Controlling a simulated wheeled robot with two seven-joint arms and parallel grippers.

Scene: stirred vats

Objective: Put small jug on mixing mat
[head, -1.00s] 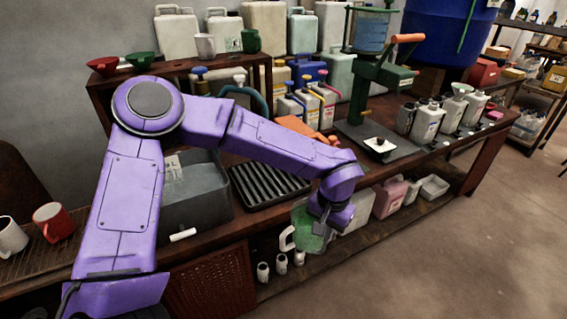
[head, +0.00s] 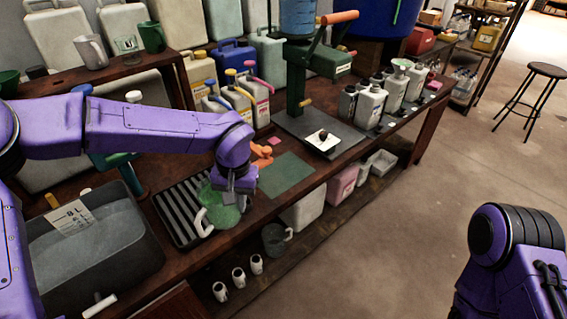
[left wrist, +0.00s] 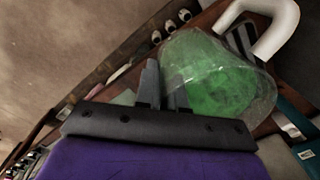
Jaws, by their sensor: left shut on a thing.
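The small jug (head: 222,212) is clear with green contents and a white handle. My left gripper (head: 236,192) is shut on its rim side and holds it near the bench's front edge, in front of the ribbed black tray's right end. In the left wrist view, the gripper's two dark fingers (left wrist: 164,88) are at the jug's wall (left wrist: 215,80), with the white handle on the far side. The mixing mat, a flat green rectangle (head: 287,177), lies on the bench just right of the gripper and looks bare. My right gripper is out of view; only my right arm shows.
The ribbed black tray (head: 170,212) and a grey basin (head: 85,262) lie to the left. A small orange object (head: 262,155) sits at the mat's back left. A green press (head: 300,85) stands behind the mat. A grey jug (head: 277,238) is on the shelf below.

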